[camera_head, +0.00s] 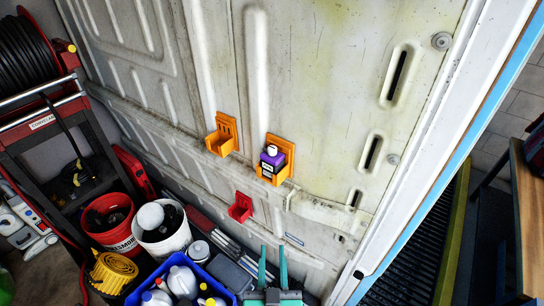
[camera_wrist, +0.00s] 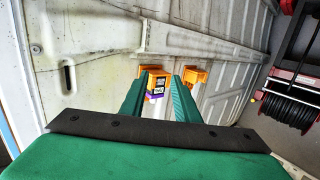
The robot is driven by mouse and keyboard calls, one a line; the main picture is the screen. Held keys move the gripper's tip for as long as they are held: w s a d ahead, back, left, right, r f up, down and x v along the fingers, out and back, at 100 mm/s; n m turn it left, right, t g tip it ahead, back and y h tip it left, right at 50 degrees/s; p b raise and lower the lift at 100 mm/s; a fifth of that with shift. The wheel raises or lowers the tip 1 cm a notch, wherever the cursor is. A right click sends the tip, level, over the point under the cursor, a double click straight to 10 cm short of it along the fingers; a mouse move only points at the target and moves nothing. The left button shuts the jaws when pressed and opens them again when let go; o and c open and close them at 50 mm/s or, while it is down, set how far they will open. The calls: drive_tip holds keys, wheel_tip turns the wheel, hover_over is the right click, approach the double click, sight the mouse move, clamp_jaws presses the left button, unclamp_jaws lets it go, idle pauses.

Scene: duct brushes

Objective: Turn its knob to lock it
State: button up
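A purple device (camera_head: 271,161) with a white knob (camera_head: 272,150) on top and a pale label on its front sits in an orange wall holder (camera_head: 284,142). In the wrist view the device (camera_wrist: 155,86) and its orange holder (camera_wrist: 148,69) appear between and beyond my fingers, with the picture turned over. The knob cannot be made out there. My gripper (camera_head: 273,250) is open and empty, below the device and apart from it in the head view. Its two green fingers (camera_wrist: 160,78) stand apart in the wrist view.
An empty orange holder (camera_head: 222,134) is mounted left of the device, and a red one (camera_head: 241,207) lower down. A red bucket (camera_head: 110,223), a white bucket (camera_head: 162,240) and a blue crate (camera_head: 216,281) crowd the lower left.

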drive_tip(key=w+r, duration=0.5)
drive_tip(key=t, duration=0.1)
approach(272, 152)
drive_tip(key=w, duration=0.7)
drive_tip(key=shift+w+a, duration=0.2)
drive_tip(key=shift+a, duration=0.05)
drive_tip(key=shift+w+d, duration=0.5)
drive_tip(key=shift+w, duration=0.05)
drive_tip(key=shift+a, duration=0.1)
drive_tip(key=shift+c, duration=0.6)
drive_tip(key=shift+a, duration=0.15)
clamp_jaws()
